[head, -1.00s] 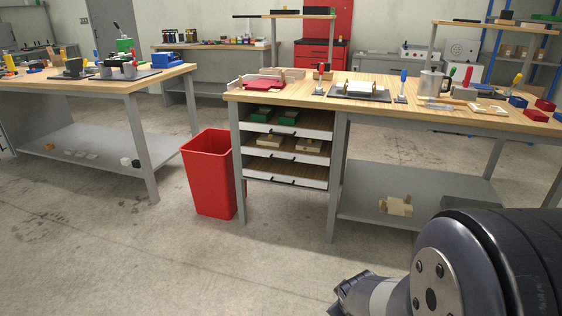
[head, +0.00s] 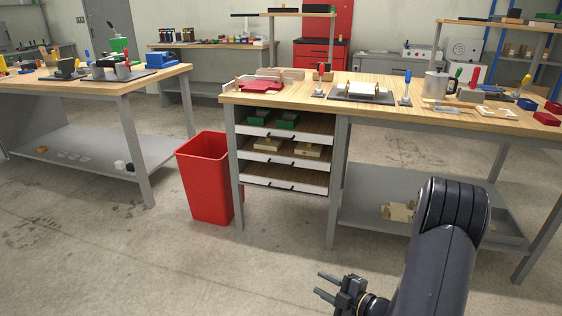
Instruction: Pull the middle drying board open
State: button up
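Three drying boards with white front edges are stacked under the wooden workbench. The middle drying board (head: 248,155) carries two pale wooden pieces (head: 287,147) and has a dark handle on its front edge. Its front edge is about in line with the boards above and below. My gripper (head: 322,284) is at the bottom of the view, in front of the rack and well apart from it. Its two dark fingers are spread and hold nothing.
The top board (head: 307,136) carries green pieces, and the bottom board (head: 310,188) looks empty. A red bin (head: 206,180) stands left of the rack, near its leg. A grey lower shelf (head: 375,220) lies to the right. The floor before the rack is clear.

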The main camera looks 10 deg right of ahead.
aim_at(292, 144)
jog(key=i+l, duration=0.25)
jog(key=i, duration=0.25)
jog(key=i+l+u, duration=0.15)
jog(key=i, duration=0.35)
jog(key=i+l, duration=0.35)
jog(key=i, duration=0.15)
jog(key=i+l+u, duration=0.1)
jog(key=i+l, duration=0.2)
jog(key=i, duration=0.2)
